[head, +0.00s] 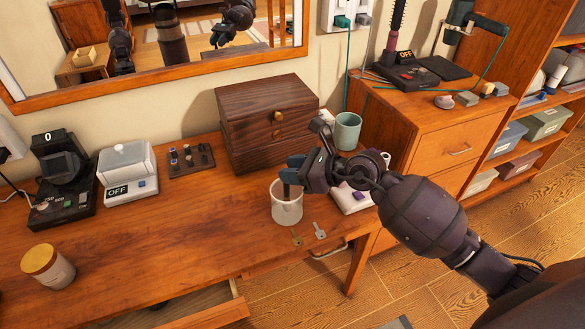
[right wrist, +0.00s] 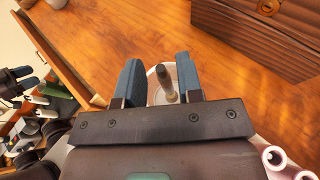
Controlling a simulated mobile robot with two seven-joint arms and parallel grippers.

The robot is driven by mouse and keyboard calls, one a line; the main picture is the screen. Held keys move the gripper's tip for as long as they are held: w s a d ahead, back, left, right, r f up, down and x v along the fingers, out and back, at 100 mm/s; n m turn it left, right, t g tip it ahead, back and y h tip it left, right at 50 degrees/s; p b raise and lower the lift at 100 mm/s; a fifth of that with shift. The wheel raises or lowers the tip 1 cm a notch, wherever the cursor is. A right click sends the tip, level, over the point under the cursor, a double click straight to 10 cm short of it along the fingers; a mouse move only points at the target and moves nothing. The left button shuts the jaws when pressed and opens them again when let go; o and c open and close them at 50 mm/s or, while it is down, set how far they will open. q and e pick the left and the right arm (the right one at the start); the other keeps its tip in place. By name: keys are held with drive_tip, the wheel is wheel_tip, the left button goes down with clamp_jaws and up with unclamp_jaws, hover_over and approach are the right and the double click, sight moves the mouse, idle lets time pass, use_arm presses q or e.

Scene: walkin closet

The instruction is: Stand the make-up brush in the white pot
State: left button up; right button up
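The white pot (head: 288,212) stands upright near the front edge of the wooden desk. The make-up brush (right wrist: 167,84) has its dark end up and stands inside the pot, whose pale rim (right wrist: 151,88) shows behind it in the right wrist view. In the head view only a dark piece of the brush (head: 286,190) shows at the pot's mouth. My right gripper (head: 291,168) is just above the pot. In the right wrist view its blue fingers (right wrist: 158,78) are apart, one on each side of the brush. My left gripper is not directly in view.
A dark wooden box (head: 262,120) stands behind the pot, with a green mug (head: 347,131) to its right. Two keys (head: 319,230) lie beside the pot. A lidded jar (head: 48,267) stands at left. An open drawer (head: 205,312) sticks out below. The desk's middle is clear.

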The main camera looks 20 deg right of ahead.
drive_tip(key=shift+o, duration=0.6)
drive_tip(key=v, duration=1.1)
drive_tip(key=shift+w, duration=0.1)
idle(0.4)
